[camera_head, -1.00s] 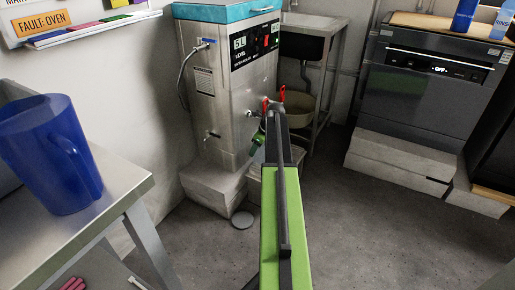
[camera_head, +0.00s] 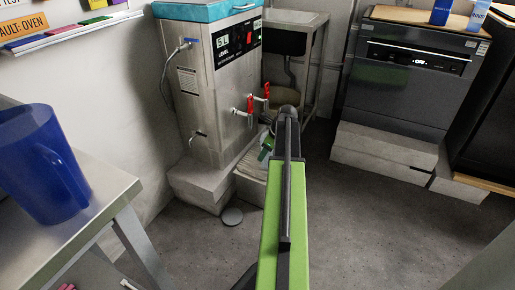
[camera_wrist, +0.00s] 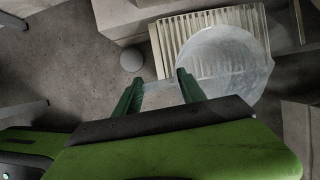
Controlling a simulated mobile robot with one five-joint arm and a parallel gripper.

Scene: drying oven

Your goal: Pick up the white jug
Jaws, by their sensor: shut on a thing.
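The white jug (camera_wrist: 222,62) shows in the wrist view as a translucent round vessel seen from above, just beyond my fingertips. My gripper (camera_wrist: 160,88) has its two green fingers either side of a pale strip that runs from the jug, apparently its handle, and it is shut on it. In the head view my gripper (camera_head: 265,150) is low in front of the steel water unit, below its red taps. My arm hides most of the jug there.
A cream ribbed stand (camera_wrist: 178,34) lies beneath the jug. The steel unit (camera_head: 206,95) rises close behind. A blue jug (camera_head: 42,165) stands on the steel table (camera_head: 100,205) at left. A grey disc (camera_head: 232,216) lies on the floor. Open floor (camera_head: 380,235) lies at right.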

